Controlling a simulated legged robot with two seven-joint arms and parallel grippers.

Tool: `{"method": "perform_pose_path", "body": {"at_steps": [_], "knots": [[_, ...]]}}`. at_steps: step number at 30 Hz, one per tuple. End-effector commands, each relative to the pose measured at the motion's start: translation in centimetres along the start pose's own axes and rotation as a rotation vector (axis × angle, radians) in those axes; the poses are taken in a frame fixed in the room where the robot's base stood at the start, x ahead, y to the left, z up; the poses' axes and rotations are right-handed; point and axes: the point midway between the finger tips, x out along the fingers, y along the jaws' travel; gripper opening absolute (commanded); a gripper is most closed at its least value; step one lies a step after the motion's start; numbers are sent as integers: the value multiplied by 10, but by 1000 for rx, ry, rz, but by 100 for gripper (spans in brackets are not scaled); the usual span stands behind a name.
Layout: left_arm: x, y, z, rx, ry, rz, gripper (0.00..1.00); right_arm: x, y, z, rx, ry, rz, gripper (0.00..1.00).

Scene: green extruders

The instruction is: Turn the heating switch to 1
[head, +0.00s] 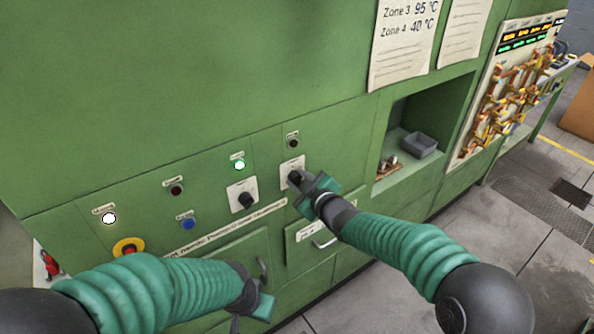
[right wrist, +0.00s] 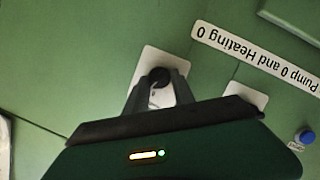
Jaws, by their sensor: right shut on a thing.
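A black rotary switch knob on a white plate (head: 292,167) sits on the green panel, the right one of two such switches. My right gripper (head: 299,181) is shut on this knob. In the right wrist view, both fingers close around the black knob (right wrist: 160,75) from either side. The plate's lettering is too small to read, and the gripper partly hides the knob's setting. The other rotary switch (head: 243,196) stands free to its left. My left gripper (head: 257,297) hangs low in front of the panel, away from the switches; its jaws are unclear.
A long label strip (right wrist: 255,58) reads "Pump 0 and Heating 0", upside down in the right wrist view. A lit green lamp (head: 239,165), a lit white lamp (head: 109,218), a blue button (head: 187,222) and a yellow-ringed button (head: 128,247) lie left. An open recess holds a grey bin (head: 418,145).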

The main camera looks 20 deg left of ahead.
Motion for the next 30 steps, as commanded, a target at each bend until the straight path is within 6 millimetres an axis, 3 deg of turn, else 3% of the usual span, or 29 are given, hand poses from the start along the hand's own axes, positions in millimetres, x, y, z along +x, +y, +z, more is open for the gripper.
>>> {"method": "perform_pose_path", "body": {"at_steps": [1, 3, 15, 21, 30], "knots": [[-18, 0, -4, 0, 0, 0, 36, -3, 3, 2, 45, -15, -21, 0], [-30, 0, -7, 0, 0, 0, 36, -3, 4, 2, 108, -13, -42, 0], [-92, 0, -22, 0, 0, 0, 36, -2, 4, 4, 440, 5, -150, 0], [-109, 0, -26, 0, 0, 0, 36, -1, 3, 6, 551, 11, -186, 0], [-120, 0, -28, 0, 0, 0, 36, 0, 1, 10, 630, 16, -213, 0]]}}
